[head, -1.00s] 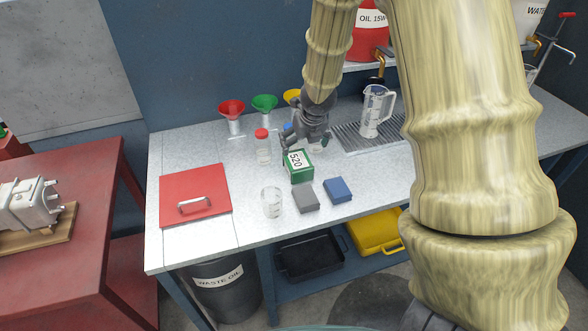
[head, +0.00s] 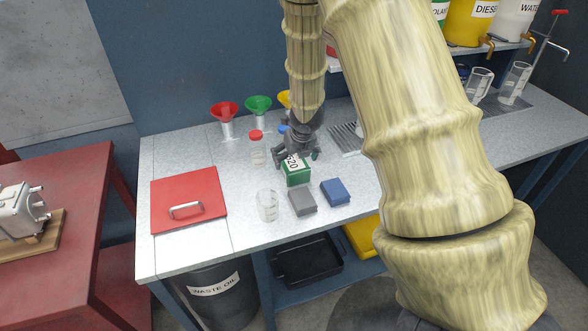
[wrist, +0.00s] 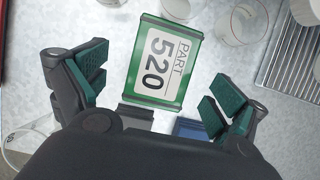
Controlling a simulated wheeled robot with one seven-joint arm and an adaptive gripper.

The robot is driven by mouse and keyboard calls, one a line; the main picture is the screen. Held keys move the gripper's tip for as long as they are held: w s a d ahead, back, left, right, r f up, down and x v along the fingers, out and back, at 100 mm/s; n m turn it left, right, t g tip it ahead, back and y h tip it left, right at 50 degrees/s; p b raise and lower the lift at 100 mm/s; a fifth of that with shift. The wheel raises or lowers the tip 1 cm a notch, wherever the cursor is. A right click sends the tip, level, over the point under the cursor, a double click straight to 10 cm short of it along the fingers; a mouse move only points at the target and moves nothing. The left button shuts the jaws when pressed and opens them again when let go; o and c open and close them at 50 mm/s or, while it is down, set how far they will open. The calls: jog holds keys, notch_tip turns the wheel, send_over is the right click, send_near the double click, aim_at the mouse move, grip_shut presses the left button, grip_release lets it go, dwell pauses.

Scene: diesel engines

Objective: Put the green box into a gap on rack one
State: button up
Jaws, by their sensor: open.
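The green box (head: 297,173), with a white label reading 520, stands on the grey workbench. In the wrist view the green box (wrist: 162,62) lies between my open fingers, ahead of the palm, with the label reading PART 520 facing the camera. My gripper (head: 297,156) is above and just behind the box in the head view, fingers spread. The wrist view shows my gripper (wrist: 155,85) with a finger on either side and space between each finger and the box. No rack labelled one can be made out.
A grey block (head: 303,201) and a blue block (head: 335,192) sit in front of the box. A clear beaker (head: 268,205) and a red-capped bottle (head: 257,148) stand to its left. A red lid with a handle (head: 188,199) lies further left. Funnels stand behind.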

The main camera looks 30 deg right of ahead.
aim_at(294, 163)
jog(key=shift+p+x, duration=0.45)
jog(key=shift+x, duration=0.85)
jog(key=shift+p+x, duration=0.3)
jog(key=shift+x, duration=1.1)
jog(key=shift+s+d+f, duration=0.1)
jog(key=shift+s+f, duration=0.1)
jog(key=shift+f, duration=0.1)
jog(key=c, duration=1.6)
jog(key=shift+r, duration=0.1)
jog(key=shift+r, duration=0.1)
